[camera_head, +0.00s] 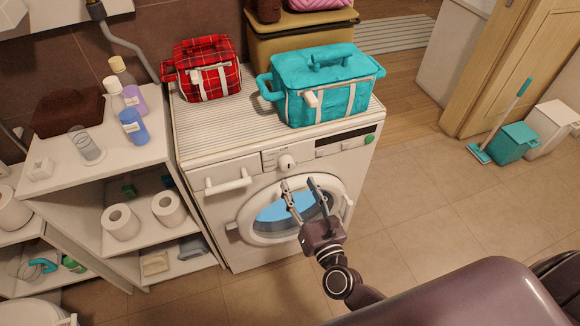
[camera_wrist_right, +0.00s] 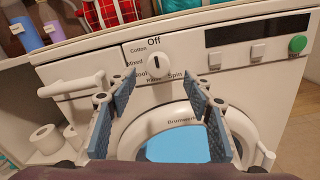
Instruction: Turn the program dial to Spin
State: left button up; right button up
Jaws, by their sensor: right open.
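The white washing machine (camera_head: 220,225) stands against the wall. Its white program dial (camera_head: 287,162) is on the upper front panel, with labels around it in the right wrist view (camera_wrist_right: 157,63). The dial's ridge stands roughly upright, in line with Off at the top. The Spin label (camera_wrist_right: 176,76) is at the dial's lower right; Cotton, Mixed and a partly hidden label are on the left. My right gripper (camera_head: 300,185) is open and empty, in front of the machine and below the dial. In the right wrist view its fingers (camera_wrist_right: 162,82) spread either side of the dial, not visibly touching it. My left gripper is not in view.
A drawer handle (camera_head: 228,182) sticks out left of the dial and a green button (camera_head: 369,139) is at the right. A teal bag (camera_head: 335,95) and a red plaid bag (camera_head: 208,75) stand on top. A white shelf (camera_head: 105,170) is at the left.

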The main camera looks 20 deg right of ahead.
aim_at(289, 167)
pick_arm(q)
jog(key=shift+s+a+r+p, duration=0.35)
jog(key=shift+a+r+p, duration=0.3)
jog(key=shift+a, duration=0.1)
pick_arm(e)
jog(key=w, duration=0.7)
jog(key=shift+w+a, duration=0.3)
jog(key=shift+c, duration=0.3)
jog(key=c, duration=1.1)
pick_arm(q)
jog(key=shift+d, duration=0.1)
